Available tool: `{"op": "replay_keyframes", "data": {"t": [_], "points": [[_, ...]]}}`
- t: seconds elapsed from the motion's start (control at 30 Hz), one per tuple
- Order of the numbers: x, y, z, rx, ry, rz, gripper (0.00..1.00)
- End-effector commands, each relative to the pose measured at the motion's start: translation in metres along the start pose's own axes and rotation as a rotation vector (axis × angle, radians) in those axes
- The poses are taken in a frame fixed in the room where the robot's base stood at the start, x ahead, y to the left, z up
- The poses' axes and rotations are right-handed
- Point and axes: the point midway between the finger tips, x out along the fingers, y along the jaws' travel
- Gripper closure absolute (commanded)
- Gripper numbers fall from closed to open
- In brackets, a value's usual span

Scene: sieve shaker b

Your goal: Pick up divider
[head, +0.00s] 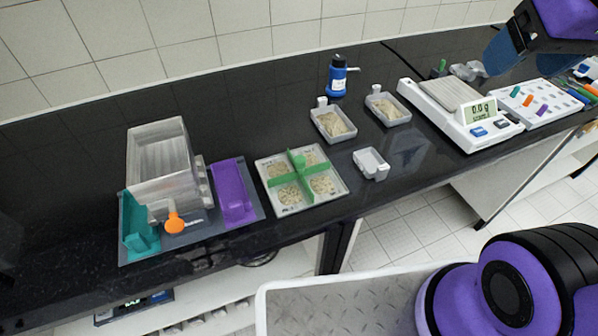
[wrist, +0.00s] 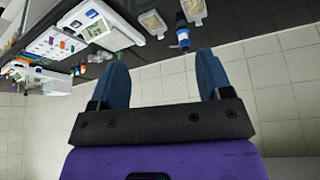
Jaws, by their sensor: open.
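The divider (head: 298,172) is a green cross. It sits in a square light tray (head: 334,191) and splits it into compartments that hold pale grains. A small raised tab stands at its centre. My gripper (head: 494,56) is at the top right of the head view, high above the bench and far from the divider. In the wrist view my gripper (wrist: 158,82) shows two blue fingers wide apart with nothing between them. The divider does not show in the wrist view.
Left of the tray stands a clear box device (head: 160,150) with teal and purple side pieces and an orange knob (head: 174,223). Right are grain trays (head: 333,123), an empty white tray (head: 371,162), a blue bottle (head: 337,78) and a scale (head: 459,113). Bare black bench lies between.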

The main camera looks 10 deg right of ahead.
Motion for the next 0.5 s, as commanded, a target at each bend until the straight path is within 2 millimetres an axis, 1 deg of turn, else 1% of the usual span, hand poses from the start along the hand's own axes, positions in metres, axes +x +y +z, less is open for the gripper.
{"op": "replay_keyframes", "data": {"t": [0.17,0.37,0.5], "points": [[0.017,-0.011,-0.019,0.036,-0.043,-0.018,0.28],[0.053,-0.036,-0.051,0.117,-0.120,-0.038,0.28],[0.083,-0.059,-0.070,0.174,-0.173,-0.041,0.28]]}}
